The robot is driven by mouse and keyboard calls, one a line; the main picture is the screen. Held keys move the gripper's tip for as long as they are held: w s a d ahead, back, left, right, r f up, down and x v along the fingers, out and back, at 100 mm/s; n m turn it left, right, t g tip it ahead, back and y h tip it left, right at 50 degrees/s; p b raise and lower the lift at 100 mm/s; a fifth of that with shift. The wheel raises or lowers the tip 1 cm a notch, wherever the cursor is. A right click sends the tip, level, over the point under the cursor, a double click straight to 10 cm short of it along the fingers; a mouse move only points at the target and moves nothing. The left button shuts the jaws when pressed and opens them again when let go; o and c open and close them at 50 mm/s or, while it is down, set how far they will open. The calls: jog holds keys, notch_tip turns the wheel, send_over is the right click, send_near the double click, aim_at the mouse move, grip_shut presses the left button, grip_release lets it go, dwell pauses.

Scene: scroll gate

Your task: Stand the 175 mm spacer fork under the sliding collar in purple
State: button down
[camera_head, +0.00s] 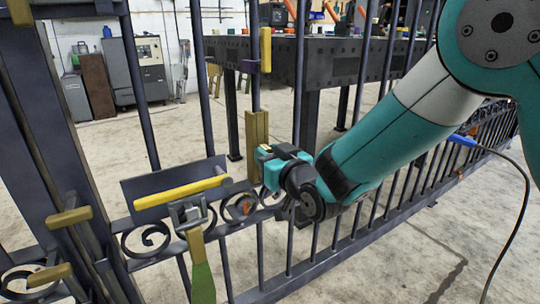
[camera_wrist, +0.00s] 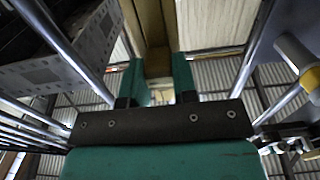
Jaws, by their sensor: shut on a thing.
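An upright olive-tan spacer fork (camera_head: 257,138) is at a vertical gate bar, below the purple sliding collar (camera_head: 251,66). Bare bar shows between the fork's top and the collar. My gripper (camera_head: 264,155) is shut on the lower part of the fork. In the wrist view, the teal fingers (camera_wrist: 160,78) are on both sides of the tan fork (camera_wrist: 155,35), which extends upward beyond them. The fork's lower end is near the scroll band of the gate; I cannot tell whether it rests on anything. I cannot read its size.
A yellow bar (camera_head: 180,192) lies across a dark plate left of the fork. Beside it is a grey clamp-like piece (camera_head: 188,212) with a green handle (camera_head: 203,282). A yellow block (camera_head: 265,49) adjoins the collar. Gate bars stand close on both sides. A dark workbench (camera_head: 340,62) is behind.

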jog(key=shift+w+a, duration=0.1)
jog(key=shift+w, duration=0.05)
jog(key=c, duration=1)
grip_release()
jog(key=shift+a, duration=0.1)
jog(key=shift+o, duration=1)
jog(key=shift+d+f, duration=0.1)
jog(key=shift+d, duration=0.1)
jog(key=b+v, duration=1)
jog(key=v, duration=0.7)
jog(key=shift+b, duration=0.35)
